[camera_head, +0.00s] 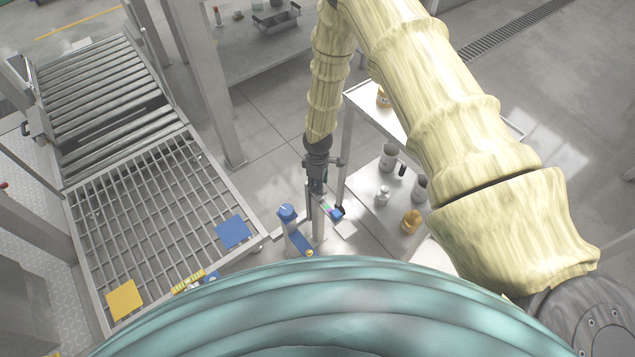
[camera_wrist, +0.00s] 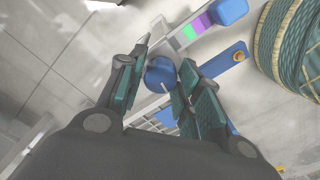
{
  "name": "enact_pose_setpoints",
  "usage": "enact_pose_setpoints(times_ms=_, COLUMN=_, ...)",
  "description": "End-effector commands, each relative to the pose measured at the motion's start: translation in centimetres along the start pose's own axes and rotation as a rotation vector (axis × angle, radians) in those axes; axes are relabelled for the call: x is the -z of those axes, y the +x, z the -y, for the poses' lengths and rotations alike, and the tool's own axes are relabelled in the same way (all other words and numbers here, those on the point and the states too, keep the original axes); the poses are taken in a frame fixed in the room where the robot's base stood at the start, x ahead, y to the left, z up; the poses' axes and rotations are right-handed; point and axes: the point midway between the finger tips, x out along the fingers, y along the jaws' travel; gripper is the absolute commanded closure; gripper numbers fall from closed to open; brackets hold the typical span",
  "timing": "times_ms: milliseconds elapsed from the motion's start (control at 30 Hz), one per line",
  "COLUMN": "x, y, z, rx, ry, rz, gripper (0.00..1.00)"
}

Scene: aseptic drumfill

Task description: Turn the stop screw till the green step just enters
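The blue round knob with a white line (camera_wrist: 160,72), seemingly the stop screw, tops a blue post (camera_head: 287,213) with a blue bracket foot (camera_head: 301,242). My gripper (camera_head: 317,187) points down, up and to the right of the post in the head view. In the wrist view my gripper (camera_wrist: 162,85) has its fingers apart, with the knob showing in the gap; I see no clear grip. A strip with a green step (camera_wrist: 189,31) and a purple step (camera_wrist: 204,20) ends in a blue block (camera_wrist: 231,10). The strip also shows beside the post in the head view, small.
A roller conveyor (camera_head: 100,88) and a metal grating (camera_head: 140,225) with blue and yellow plates lie left. A white shelf cart (camera_head: 365,112) with several jars stands right of my gripper. A ribbed teal rounded thing (camera_head: 330,300) fills the front.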

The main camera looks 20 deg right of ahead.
Motion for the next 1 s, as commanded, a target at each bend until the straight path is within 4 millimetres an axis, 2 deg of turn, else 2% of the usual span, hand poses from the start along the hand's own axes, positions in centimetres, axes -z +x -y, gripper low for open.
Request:
enact_pose_setpoints(times_ms=33, x=0.0, y=0.0, z=0.0, rx=0.000, ry=0.000, rz=0.000, gripper=0.52)
enact_pose_setpoints(times_ms=67, x=0.0, y=0.0, z=0.0, rx=0.000, ry=0.000, rz=0.000, gripper=0.46)
enact_pose_setpoints(times_ms=100, x=0.0, y=0.0, z=0.0, rx=0.000, ry=0.000, rz=0.000, gripper=0.45)
enact_pose_setpoints(times_ms=467, x=0.1, y=-0.3, z=0.0, rx=0.000, ry=0.000, rz=-0.001, gripper=0.45)
enact_pose_setpoints(times_ms=667, x=0.1, y=-2.4, z=-0.1, rx=-0.001, ry=0.000, rz=-0.002, gripper=0.45)
enact_pose_setpoints(times_ms=1000, x=0.1, y=-7.8, z=-0.1, rx=-0.001, ry=0.001, rz=-0.002, gripper=0.45)
